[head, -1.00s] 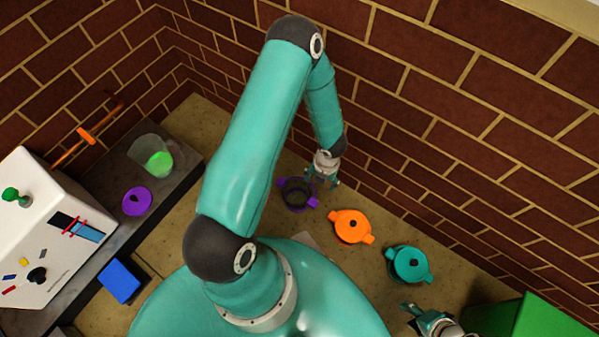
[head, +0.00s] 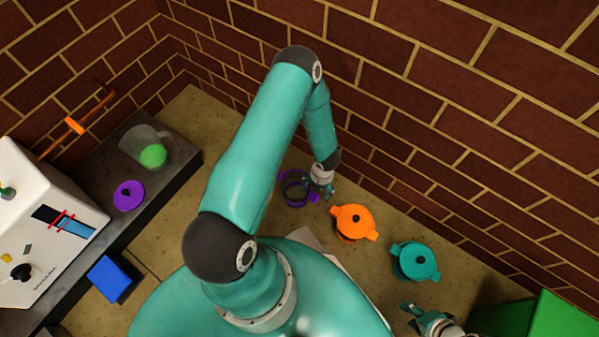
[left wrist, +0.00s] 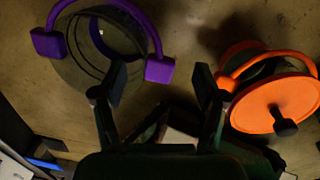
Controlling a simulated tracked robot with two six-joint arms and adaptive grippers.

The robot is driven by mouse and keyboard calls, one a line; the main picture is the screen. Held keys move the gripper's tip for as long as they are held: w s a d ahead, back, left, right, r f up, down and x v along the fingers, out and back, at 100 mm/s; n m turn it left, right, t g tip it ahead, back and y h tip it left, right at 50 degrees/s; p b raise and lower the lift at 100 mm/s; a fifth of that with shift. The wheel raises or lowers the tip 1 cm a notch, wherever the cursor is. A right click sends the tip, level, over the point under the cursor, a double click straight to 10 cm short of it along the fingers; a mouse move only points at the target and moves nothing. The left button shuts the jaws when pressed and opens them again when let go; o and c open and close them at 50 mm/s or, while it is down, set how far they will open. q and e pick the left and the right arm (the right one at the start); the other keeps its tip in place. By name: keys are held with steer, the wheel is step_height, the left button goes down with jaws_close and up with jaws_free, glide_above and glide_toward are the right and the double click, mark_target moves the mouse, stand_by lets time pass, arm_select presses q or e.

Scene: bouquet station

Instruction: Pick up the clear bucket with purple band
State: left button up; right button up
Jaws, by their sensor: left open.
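The clear bucket with purple band (head: 294,188) stands without a lid on the tan table, partly hidden behind my left arm in the head view. In the left wrist view the bucket (left wrist: 91,61) is at the upper left, with purple grips on both sides. My left gripper (head: 328,191) is open and empty, just right of the bucket. In the left wrist view its fingers (left wrist: 160,85) are apart; one overlaps the bucket's edge, and I cannot tell if it touches. My right gripper (head: 432,320) is at the bottom right, away from the bucket; its opening is unclear.
An orange lidded pot (head: 353,221) stands close to the right of my left gripper, with a teal lidded pot (head: 415,261) beyond it. A purple lid (head: 129,195) and a clear container with something green (head: 152,154) are on the dark counter. A brick wall stands behind.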

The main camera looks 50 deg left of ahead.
arm_select(q)
step_height(320, 180, down, 4)
steer(key=shift+r+b, duration=0.15)
steer(key=shift+b, duration=0.45)
steer(key=shift+c, duration=0.3)
steer(key=c, duration=1.3)
